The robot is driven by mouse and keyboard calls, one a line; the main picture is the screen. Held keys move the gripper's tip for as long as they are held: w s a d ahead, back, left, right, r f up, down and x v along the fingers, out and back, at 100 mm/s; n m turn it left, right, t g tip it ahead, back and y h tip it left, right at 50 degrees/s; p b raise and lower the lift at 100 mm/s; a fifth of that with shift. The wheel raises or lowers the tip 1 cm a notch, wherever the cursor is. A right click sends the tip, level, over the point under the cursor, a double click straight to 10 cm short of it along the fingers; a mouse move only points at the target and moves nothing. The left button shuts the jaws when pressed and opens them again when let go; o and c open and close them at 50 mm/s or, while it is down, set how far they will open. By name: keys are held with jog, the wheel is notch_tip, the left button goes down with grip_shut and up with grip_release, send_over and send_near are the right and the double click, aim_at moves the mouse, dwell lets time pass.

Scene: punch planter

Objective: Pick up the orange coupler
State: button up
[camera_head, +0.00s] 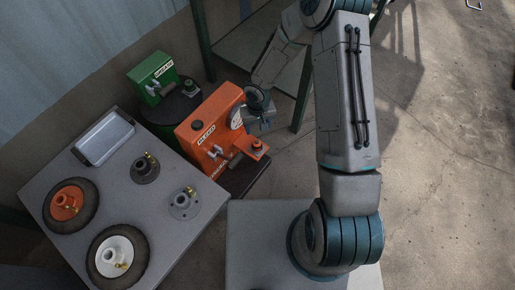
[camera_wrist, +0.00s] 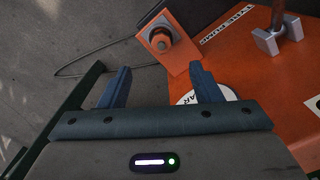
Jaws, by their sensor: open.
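A small orange-brown coupler-like piece (camera_wrist: 160,42) sits on a grey square mount on the orange machine's projecting bracket.
The orange machine (camera_head: 213,120) stands on a dark base beside a grey table (camera_head: 145,215). The table holds a metal tray (camera_head: 104,138), two wheels and two hub fittings. A green machine (camera_head: 152,75) stands behind. Green posts stand near my arm.

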aim_at(257, 143)
notch_tip(257, 143, down, 9)
jog(key=b, duration=0.3)
jog(key=shift+r, duration=0.2)
jog(key=f, duration=0.1)
jog(key=f+b, duration=0.1)
jog(key=f, duration=0.1)
jog(key=f+b, duration=0.1)
jog(key=shift+w+a+f, duration=0.15)
jog(key=shift+w+f, duration=0.1)
jog(key=shift+f, duration=0.15)
jog(key=c, duration=1)
